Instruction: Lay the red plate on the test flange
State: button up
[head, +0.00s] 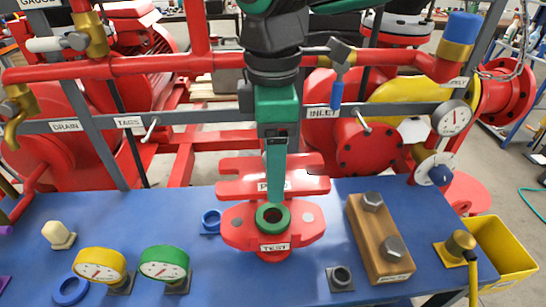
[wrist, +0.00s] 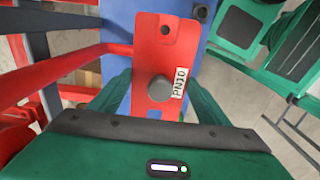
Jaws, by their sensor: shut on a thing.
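The red plate (head: 310,186) is in the middle of the head view, above and behind the test flange in the picture, apart from its ring. My gripper (head: 275,195) is in front of it, pointing down, and hides part of its label. In the wrist view the plate (wrist: 172,45) lies below my fingers, with a grey knob (wrist: 160,88) between them. My gripper is shut on this knob. The red test flange (head: 237,228), labelled TEST, sits on the blue bench and bears a green ring (head: 284,222) around a dark opening. It does not clearly show in the wrist view.
A wooden block (head: 368,240) with two bolts stands right of the flange. A yellow gauge (head: 100,265) and a green gauge (head: 165,262) stand at front left. Red pipes (head: 130,68) and a grey rail (head: 205,117) cross behind the bench. The blue bench (head: 225,285) is bare in front.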

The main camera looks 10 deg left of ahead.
send_over(273, 215)
jog(key=shift+f, duration=2.9)
jog(key=shift+f, duration=2.2)
dwell(0.3)
jog(key=o, duration=1.6)
notch_tip(273, 215, up, 10)
jog(key=shift+r, duration=0.4)
